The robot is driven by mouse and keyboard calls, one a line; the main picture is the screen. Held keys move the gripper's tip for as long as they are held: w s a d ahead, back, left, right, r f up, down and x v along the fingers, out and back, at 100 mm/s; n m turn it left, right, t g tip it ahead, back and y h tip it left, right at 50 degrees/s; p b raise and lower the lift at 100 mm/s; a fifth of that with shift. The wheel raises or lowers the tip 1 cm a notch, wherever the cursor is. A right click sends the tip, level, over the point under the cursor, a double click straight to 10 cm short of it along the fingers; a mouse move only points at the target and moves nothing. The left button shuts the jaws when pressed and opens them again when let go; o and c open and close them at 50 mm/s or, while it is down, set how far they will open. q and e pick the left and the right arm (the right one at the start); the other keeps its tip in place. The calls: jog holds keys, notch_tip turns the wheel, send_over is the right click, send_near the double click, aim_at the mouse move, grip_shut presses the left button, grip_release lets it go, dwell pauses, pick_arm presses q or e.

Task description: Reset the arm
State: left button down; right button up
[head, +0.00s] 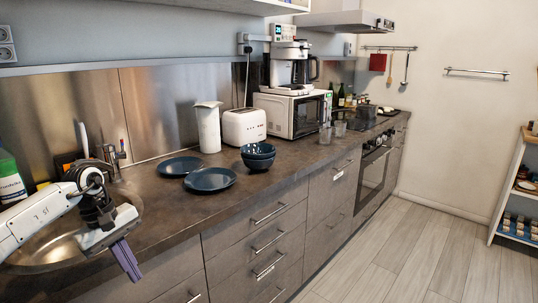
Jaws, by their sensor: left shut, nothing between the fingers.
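My left arm comes in from the left edge of the head view. My left gripper (126,259) hangs in front of the sink (45,250), pointing down and to the right, near the counter's front edge. Its purple-grey fingers are together with nothing held. Part of the sink is hidden behind the arm. My right gripper does not show.
The dark counter (182,213) carries two blue plates (210,179), stacked bowls (258,155), a white jug (208,127), a toaster (245,126) and a microwave (293,112). A faucet (113,160) stands behind my arm. Drawers line the front; the floor (382,245) at right is clear.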

pick_arm(q)
jog(key=s+d+f+n+t+h, duration=0.25)
jog(key=d+n+h, duration=0.3)
jog(key=d, duration=0.55)
jog(key=s+d+f+n+t+h, duration=0.1)
jog(key=s+d+n+h, duration=0.4)
jog(key=d, duration=0.7)
jog(key=s+d+f+n+t+h, duration=0.1)
jog(key=d+f+n+t+h, duration=0.15)
jog(key=d+n, duration=0.6)
jog(key=s+a+f+n+t+y, duration=0.3)
jog(key=a+f+n+t+y, duration=0.15)
jog(key=n, duration=0.95)
jog(key=s+a+f+n+t+y, duration=0.3)
jog(key=f+n+y, duration=0.2)
jog(key=n, duration=0.9)
jog(key=s+a+f+n+g+y, duration=0.1)
jog(key=s+a+f+n+g, duration=0.1)
jog(key=s+f+n, duration=0.3)
jog(key=s+a+f+n+g+y, duration=0.2)
jog(key=s+n, duration=0.5)
jog(key=s, duration=0.4)
notch_tip(320, 180, down, 4)
jog(key=shift+a+r+g, duration=0.25)
jog(key=shift+a+g, duration=0.4)
jog(key=shift+a, duration=0.55)
